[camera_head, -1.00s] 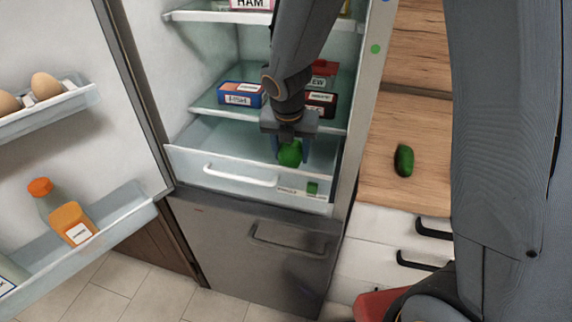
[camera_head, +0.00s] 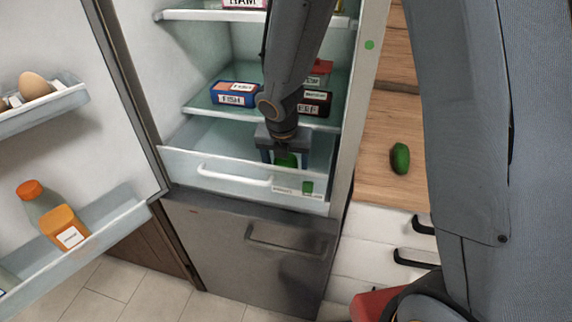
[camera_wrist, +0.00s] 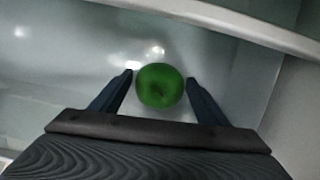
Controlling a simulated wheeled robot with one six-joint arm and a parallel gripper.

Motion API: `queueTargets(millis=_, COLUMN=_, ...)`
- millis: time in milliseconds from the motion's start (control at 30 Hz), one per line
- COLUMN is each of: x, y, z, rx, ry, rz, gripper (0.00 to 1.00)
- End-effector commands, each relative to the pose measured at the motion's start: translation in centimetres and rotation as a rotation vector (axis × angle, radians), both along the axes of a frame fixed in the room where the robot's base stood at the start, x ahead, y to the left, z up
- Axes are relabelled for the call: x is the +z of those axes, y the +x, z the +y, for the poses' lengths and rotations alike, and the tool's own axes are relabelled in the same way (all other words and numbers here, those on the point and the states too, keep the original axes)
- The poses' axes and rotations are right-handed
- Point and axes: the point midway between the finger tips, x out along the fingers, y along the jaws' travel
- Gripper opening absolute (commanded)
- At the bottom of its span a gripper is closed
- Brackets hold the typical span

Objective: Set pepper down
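The green pepper (camera_wrist: 160,87) is low inside the fridge's clear drawer (camera_head: 215,172), seen from above with its stem in the wrist view. In the head view the pepper (camera_head: 286,160) shows through the drawer front. My gripper (camera_wrist: 160,78) points down into the drawer, with one finger on each side of the pepper. A thin gap shows between each finger and the pepper, so the fingers look slightly open around it. Whether the pepper's underside rests on the drawer floor is hard to see.
Above the drawer, a glass shelf holds a blue fish box (camera_head: 235,95) and a dark box (camera_head: 314,102). The open door (camera_head: 95,150) is at left with bottles and eggs. A cucumber (camera_head: 400,158) lies on the wooden counter at right. The drawer's left part is clear.

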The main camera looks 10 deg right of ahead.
Motion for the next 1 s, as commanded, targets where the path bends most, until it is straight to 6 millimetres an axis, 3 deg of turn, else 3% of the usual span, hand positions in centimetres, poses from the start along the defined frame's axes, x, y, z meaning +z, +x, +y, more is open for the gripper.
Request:
queueTargets(millis=367, x=1.1, y=-0.1, z=0.1, rx=-0.001, ry=0.0, rz=-0.003, gripper=0.68)
queueTargets(millis=800, x=8.9, y=-2.2, z=0.8, rx=0.001, ry=0.001, rz=-0.003, gripper=0.68)
queueTargets(millis=1000, x=11.2, y=-2.8, z=1.0, rx=-0.001, ry=0.001, rz=-0.002, gripper=0.68)
